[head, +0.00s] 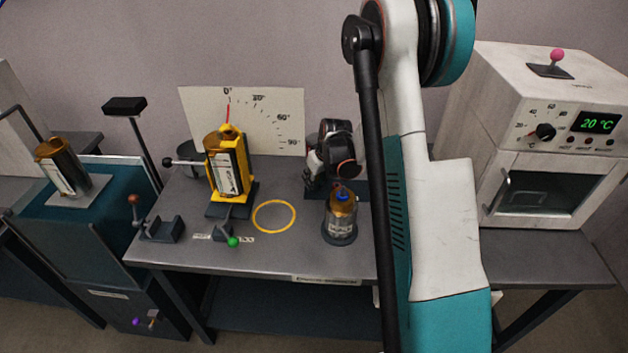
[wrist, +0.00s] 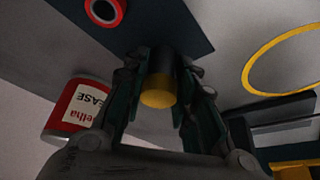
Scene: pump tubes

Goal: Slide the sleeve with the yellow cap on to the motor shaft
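The sleeve with the yellow cap (wrist: 158,90) is in the wrist view, a short dark cylinder with its yellow end towards the camera. It sits between the two fingers of my gripper (wrist: 160,92), which appear to press on it from both sides. Its far end points to a dark blue plate (wrist: 180,22). A red ring-shaped part (wrist: 104,11) is on or over that plate, up and left of the sleeve. I cannot tell for certain which part is the motor shaft. In the head view, my arm hides part of this area.
A red grease can (wrist: 78,108) stands left of my gripper in the wrist view. In the head view, a blue-capped bottle (head: 342,218), a yellow ring (head: 273,215) and a yellow stand (head: 227,172) are on the grey table (head: 262,255). An oven (head: 545,140) is at right.

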